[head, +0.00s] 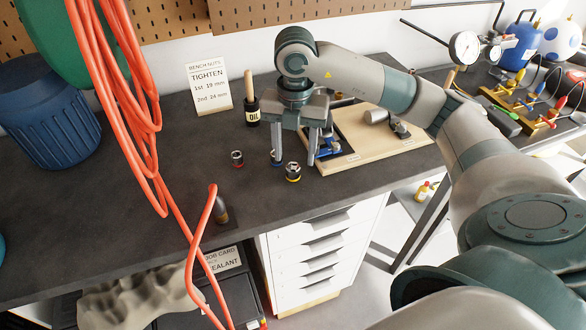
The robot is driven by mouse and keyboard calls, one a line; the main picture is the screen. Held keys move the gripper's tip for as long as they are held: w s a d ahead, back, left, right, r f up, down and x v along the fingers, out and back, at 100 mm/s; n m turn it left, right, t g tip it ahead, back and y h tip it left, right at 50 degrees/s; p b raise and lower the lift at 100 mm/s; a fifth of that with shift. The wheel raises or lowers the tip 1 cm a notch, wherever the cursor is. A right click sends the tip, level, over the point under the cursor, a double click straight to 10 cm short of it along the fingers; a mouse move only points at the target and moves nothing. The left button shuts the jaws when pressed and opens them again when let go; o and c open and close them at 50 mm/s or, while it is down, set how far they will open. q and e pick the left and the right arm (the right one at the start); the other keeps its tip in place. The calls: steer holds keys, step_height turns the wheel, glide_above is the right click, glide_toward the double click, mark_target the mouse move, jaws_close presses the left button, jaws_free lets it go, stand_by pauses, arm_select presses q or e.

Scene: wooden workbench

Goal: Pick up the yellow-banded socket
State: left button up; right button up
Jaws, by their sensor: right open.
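The yellow-banded socket (293,172) is a short dark cylinder with a bright metal top and a yellow ring. It stands upright on the dark benchtop near the front edge. My right gripper (295,159) points down with its two fingers apart and nothing held between them. In the picture its fingertips are just above and to either side of the yellow-banded socket; I cannot tell the exact height gap. A blue-banded socket (275,157) stands just behind and left, partly hidden by the left finger. A red-banded socket (237,158) stands further left. My left gripper is not in view.
A pale wooden board (375,150) with tools lies right of the gripper. Orange hose (115,100) hangs at left, near a blue bin (45,112). The benchtop left of the sockets is mostly clear.

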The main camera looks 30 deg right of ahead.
mark_target(293, 172)
step_height(293, 172, down, 3)
steer(key=shift+w+a+p, duration=0.1)
steer(key=shift+w+p, duration=0.05)
steer(key=shift+p, duration=0.5)
steer(key=shift+f, duration=0.4)
steer(key=shift+c, duration=0.4)
steer(key=c, duration=1.1)
steer(key=shift+r, duration=0.15)
